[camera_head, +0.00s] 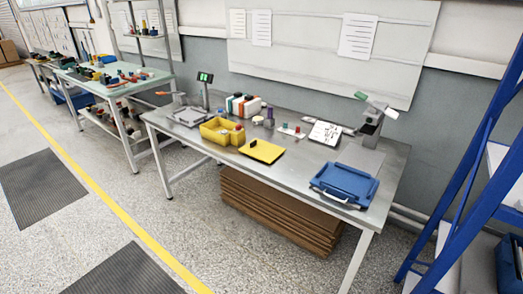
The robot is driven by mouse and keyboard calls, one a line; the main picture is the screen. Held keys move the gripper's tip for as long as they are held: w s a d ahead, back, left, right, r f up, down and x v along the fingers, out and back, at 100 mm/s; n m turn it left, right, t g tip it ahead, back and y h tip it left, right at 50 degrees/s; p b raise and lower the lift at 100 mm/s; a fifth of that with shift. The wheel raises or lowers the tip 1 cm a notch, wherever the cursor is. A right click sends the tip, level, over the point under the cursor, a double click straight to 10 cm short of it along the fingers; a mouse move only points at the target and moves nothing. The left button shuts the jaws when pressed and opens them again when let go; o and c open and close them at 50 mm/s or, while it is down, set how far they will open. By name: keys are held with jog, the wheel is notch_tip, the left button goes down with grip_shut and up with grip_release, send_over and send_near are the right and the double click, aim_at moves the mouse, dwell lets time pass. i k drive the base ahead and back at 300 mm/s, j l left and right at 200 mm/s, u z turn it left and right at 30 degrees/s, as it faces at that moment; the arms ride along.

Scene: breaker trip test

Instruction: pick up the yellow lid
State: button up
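The yellow lid (263,151) is a flat yellow panel lying on the grey metal workbench (220,158), near its front edge and about mid-length. A small dark piece, which looks like a handle, stands at its left side. A yellow bin (218,131) is just left of the lid, with small items at its right end. My gripper is not in view.
A blue case (344,184) lies at the bench's right end. Papers (325,133) and small parts lie behind the lid. Cardboard sheets (270,215) are stacked underneath. A blue rack (470,150) stands at the right. Speckled floor in front is open, with dark mats (44,187).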

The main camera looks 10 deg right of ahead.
aim_at(267, 153)
jog(key=i+j+z, duration=0.1)
jog(key=i+j, duration=0.4)
jog(key=i, duration=0.2)
jog(key=i+j+z, duration=0.1)
jog(key=i+j, duration=0.45)
jog(key=i, duration=0.1)
